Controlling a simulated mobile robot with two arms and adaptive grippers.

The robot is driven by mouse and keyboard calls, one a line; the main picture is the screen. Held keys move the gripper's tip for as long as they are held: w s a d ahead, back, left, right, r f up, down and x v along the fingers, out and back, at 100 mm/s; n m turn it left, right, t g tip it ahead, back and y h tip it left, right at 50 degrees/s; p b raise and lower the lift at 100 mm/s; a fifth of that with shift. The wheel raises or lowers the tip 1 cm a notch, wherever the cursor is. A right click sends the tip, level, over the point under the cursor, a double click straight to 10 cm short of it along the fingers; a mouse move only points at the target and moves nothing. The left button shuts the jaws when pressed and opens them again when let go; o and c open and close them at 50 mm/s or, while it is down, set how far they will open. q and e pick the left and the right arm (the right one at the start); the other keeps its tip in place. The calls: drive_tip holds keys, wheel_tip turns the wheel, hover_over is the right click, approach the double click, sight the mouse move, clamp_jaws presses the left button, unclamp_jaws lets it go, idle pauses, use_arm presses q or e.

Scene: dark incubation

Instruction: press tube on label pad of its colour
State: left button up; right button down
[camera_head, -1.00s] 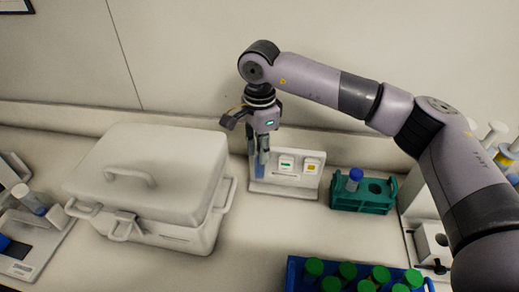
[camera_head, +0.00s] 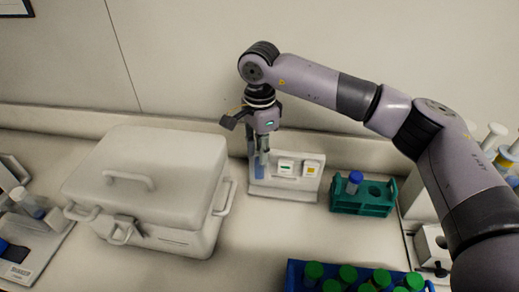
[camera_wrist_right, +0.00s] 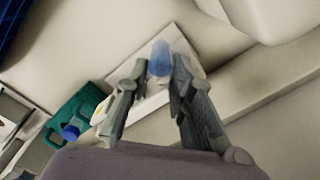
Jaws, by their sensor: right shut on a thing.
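My right gripper (camera_head: 263,150) points down over the left end of a white label stand (camera_head: 283,190) by the back wall. It is shut on a translucent blue tube (camera_head: 259,171), which hangs in front of the stand's left end. The right wrist view shows the tube (camera_wrist_right: 159,60) between the two fingertips (camera_wrist_right: 154,78). A green-marked pad (camera_head: 285,167) and a yellow-marked pad (camera_head: 310,169) show to the right of the tube. The stand behind the tube is hidden, and I cannot tell whether the tube touches it. My left gripper is not in view.
A teal rack (camera_head: 363,205) with a blue-capped tube (camera_head: 355,179) stands right of the stand. A large white lidded box (camera_head: 150,190) stands close on the left. A blue rack (camera_head: 294,275) of green-capped tubes is at the front. Bare bench lies between.

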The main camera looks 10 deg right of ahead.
drive_tip(key=s+a+b, duration=0.1)
drive_tip(key=s+a, duration=0.1)
drive_tip(key=s, duration=0.4)
drive_tip(key=shift+s+a+b, duration=0.2)
drive_tip(key=shift+a+b, duration=0.1)
drive_tip(key=shift+a, duration=0.05)
idle(0.5)
idle(0.5)
